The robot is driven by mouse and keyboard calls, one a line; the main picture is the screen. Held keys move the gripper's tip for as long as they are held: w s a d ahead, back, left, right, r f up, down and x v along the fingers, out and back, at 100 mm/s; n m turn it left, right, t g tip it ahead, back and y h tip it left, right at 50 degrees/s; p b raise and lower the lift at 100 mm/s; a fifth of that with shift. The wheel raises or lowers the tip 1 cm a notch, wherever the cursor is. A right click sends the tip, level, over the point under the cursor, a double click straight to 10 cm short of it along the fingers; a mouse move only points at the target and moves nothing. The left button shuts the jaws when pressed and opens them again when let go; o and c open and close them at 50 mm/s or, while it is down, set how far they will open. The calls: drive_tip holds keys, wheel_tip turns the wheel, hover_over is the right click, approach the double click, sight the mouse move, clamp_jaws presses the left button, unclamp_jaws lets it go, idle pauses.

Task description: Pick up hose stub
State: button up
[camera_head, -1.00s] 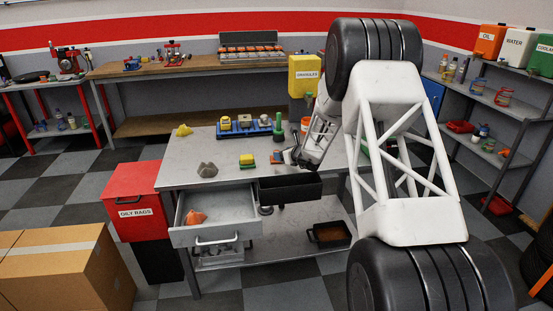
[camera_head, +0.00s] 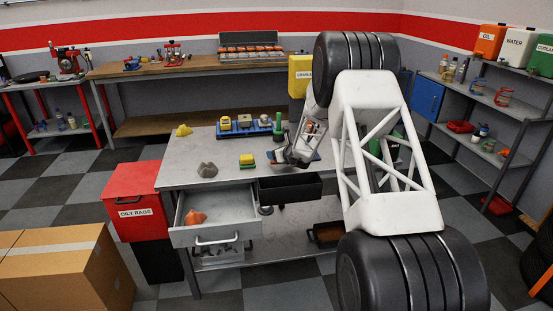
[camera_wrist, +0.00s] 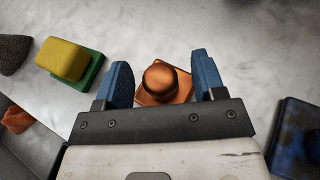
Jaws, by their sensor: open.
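My gripper (camera_wrist: 160,82) is open in the wrist view, with one blue finger on each side of a copper-orange piece (camera_wrist: 161,82). This piece has a rounded top on a square base and lies on the grey worktop; I cannot tell for sure whether it is the hose stub. The fingers look apart from it, and the black gripper body hides its near edge. In the head view my gripper (camera_head: 284,157) is low over the worktop, right of the yellow and green block; the copper-orange piece is not clear there.
The yellow and green block (camera_wrist: 70,62) lies left of my gripper on the worktop (camera_head: 215,145). A grey lump (camera_head: 207,170) is farther left. An open drawer (camera_head: 180,208) holding an orange thing (camera_head: 196,217) and a black bin (camera_head: 290,187) are at the front edge. A blue tray (camera_head: 240,131) is behind.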

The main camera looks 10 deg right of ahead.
drive_tip(key=shift+c, duration=0.4)
drive_tip(key=c, duration=1)
drive_tip(key=shift+r, duration=0.15)
drive_tip(key=shift+r, duration=0.6)
wheel_tip(320, 180, up, 2)
drive_tip(key=shift+r, duration=0.1)
drive_tip(key=s, duration=0.5)
drive_tip(key=s+r, duration=0.1)
drive_tip(key=s, duration=1)
drive_tip(key=shift+a+r, duration=0.15)
